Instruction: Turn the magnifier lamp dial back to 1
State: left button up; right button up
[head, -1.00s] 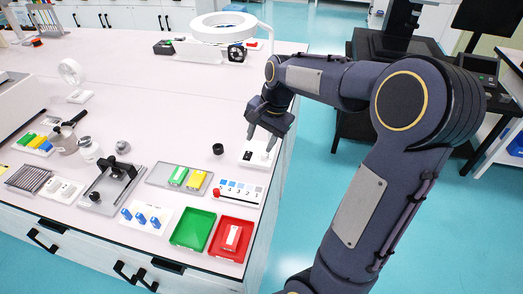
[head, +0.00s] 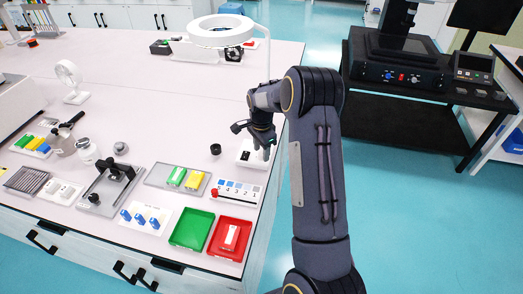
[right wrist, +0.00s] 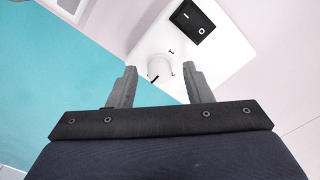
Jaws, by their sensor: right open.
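The magnifier lamp has a white ring head (head: 221,31) on a thin post and a white base (head: 246,157) near the table's right edge. In the right wrist view the base (right wrist: 222,52) carries a white round dial (right wrist: 160,67) with small dark marks beside it, and a black rocker switch (right wrist: 193,22). I cannot read the dial's setting. My right gripper (head: 265,152) is above the base, pointing down. In the right wrist view my right gripper (right wrist: 158,78) is open, with the dial between and slightly beyond its fingertips. My left gripper is not in view.
A numbered strip (head: 238,191) with a red knob lies in front of the base. Green (head: 192,229) and red (head: 230,238) trays are nearer the front edge. A small black cap (head: 215,149) stands left of the base.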

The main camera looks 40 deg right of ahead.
jog(key=shift+f, duration=0.45)
jog(key=shift+c, duration=0.4)
jog(key=c, duration=0.9)
